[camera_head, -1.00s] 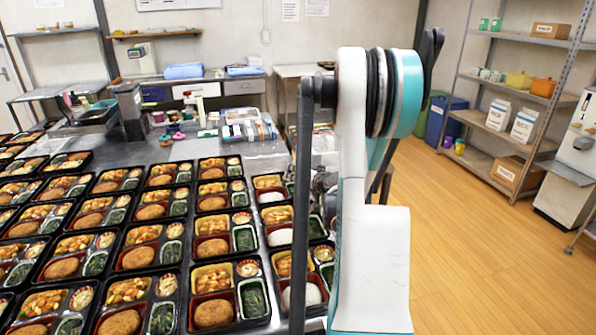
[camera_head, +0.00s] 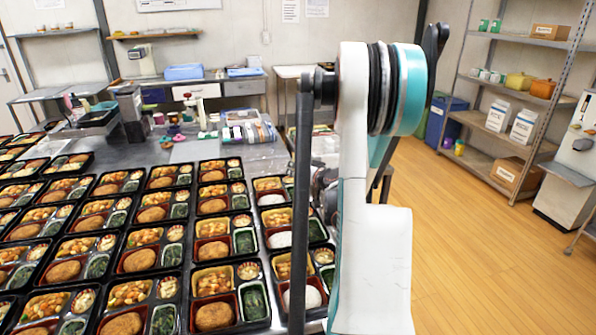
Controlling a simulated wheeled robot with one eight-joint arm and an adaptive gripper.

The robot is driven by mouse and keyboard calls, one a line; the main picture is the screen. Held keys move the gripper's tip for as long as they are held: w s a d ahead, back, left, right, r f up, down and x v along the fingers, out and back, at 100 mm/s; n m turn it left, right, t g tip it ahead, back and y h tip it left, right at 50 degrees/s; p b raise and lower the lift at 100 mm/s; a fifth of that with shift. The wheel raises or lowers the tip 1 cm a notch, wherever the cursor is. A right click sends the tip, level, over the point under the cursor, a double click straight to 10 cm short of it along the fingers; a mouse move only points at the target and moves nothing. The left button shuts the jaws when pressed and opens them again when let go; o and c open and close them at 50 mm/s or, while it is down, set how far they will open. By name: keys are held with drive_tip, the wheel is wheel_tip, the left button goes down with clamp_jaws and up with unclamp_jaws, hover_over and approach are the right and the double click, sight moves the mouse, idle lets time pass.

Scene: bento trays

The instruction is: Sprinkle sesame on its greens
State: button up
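Rows of black bento trays (camera_head: 196,292) cover the steel table. Dark greens (camera_head: 254,300) lie in a pale cup in the lower right compartment of a near tray; several other trays hold the same. The right column's trays have white rice (camera_head: 303,297) where others have a brown patty (camera_head: 214,314); my arm partly covers this column. No sesame container can be made out for certain. My arm stands upright right of centre. My gripper cannot be made out; it may be hidden behind my arm.
A bin of packets (camera_head: 247,128), small coloured items (camera_head: 178,133) and a dark dispenser-like box (camera_head: 130,105) stand at the table's back. Shelving (camera_head: 478,93) with boxes stands at right. The wooden floor (camera_head: 470,240) right of my arm is clear.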

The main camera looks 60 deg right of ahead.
wheel_tip(320, 180, down, 3)
drive_tip(key=shift+r, duration=0.35)
drive_tip(key=shift+r+p, duration=0.9)
drive_tip(key=shift+r, duration=0.85)
drive_tip(key=shift+f, duration=0.1)
drive_tip(key=shift+f+b, duration=1.05)
drive_tip(key=shift+f, duration=0.55)
drive_tip(key=shift+r+p, duration=1.05)
drive_tip(key=shift+r, duration=0.65)
